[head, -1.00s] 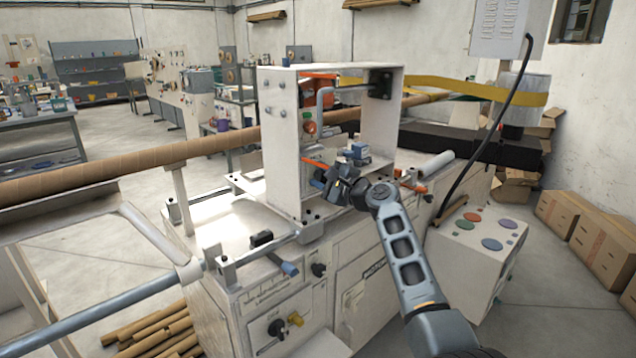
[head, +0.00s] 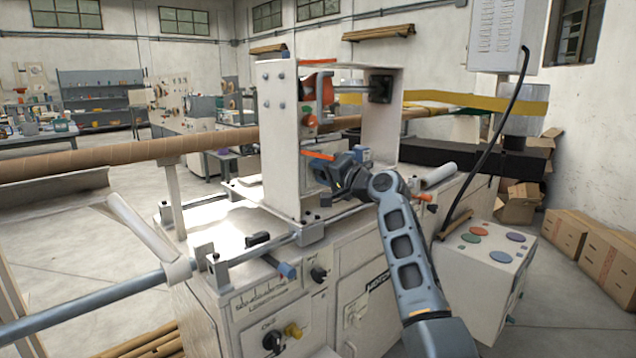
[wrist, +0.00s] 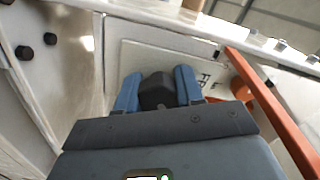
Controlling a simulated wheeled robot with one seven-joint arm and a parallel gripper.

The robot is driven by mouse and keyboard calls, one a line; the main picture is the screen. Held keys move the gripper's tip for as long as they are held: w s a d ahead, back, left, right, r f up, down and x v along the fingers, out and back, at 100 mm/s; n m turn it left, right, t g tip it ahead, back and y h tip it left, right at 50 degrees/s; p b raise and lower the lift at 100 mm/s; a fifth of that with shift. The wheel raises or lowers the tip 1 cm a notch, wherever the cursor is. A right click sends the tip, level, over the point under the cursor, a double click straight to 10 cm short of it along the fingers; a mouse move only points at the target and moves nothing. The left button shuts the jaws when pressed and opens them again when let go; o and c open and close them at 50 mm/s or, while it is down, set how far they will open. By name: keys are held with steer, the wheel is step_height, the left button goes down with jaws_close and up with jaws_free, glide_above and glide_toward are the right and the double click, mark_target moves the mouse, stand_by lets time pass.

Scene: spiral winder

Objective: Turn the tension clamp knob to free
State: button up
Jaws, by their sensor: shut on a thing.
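My gripper (head: 318,178) reaches into the white upright frame (head: 279,125) of the machine in the head view. In the wrist view my gripper (wrist: 157,90) has its two blue fingers on either side of a black knob (wrist: 157,88), shut on it. The knob stands in front of a pale panel (wrist: 150,52) with dark lettering to its right, partly cut off by the finger and the orange bar. The knob is hidden by my gripper in the head view. Its pointing direction cannot be told.
An orange bar (wrist: 268,105) runs close to the right of my gripper in the wrist view. The frame's side wall (wrist: 40,85) with dark bolts is on the left. A long brown tube (head: 100,160) passes through the machine. A control box (head: 485,255) stands at right.

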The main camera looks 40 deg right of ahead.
steer(key=n+b, duration=0.4)
steer(key=n, duration=0.1)
steer(key=shift+s+d+f+b, duration=0.15)
steer(key=shift+d+b, duration=0.1)
steer(key=shift+b, duration=0.05)
steer(key=n+b, duration=0.2)
steer(key=n, duration=0.1)
steer(key=shift+r+n+b, duration=0.3)
steer(key=shift+n+b, duration=0.05)
steer(key=shift+n, duration=0.35)
steer(key=shift+a+r, duration=0.1)
steer(key=o, duration=0.9)
steer(key=shift+o, duration=0.7)
steer(key=shift+a, duration=0.1)
steer(key=s, duration=0.7)
steer(key=shift+s+p, duration=0.35)
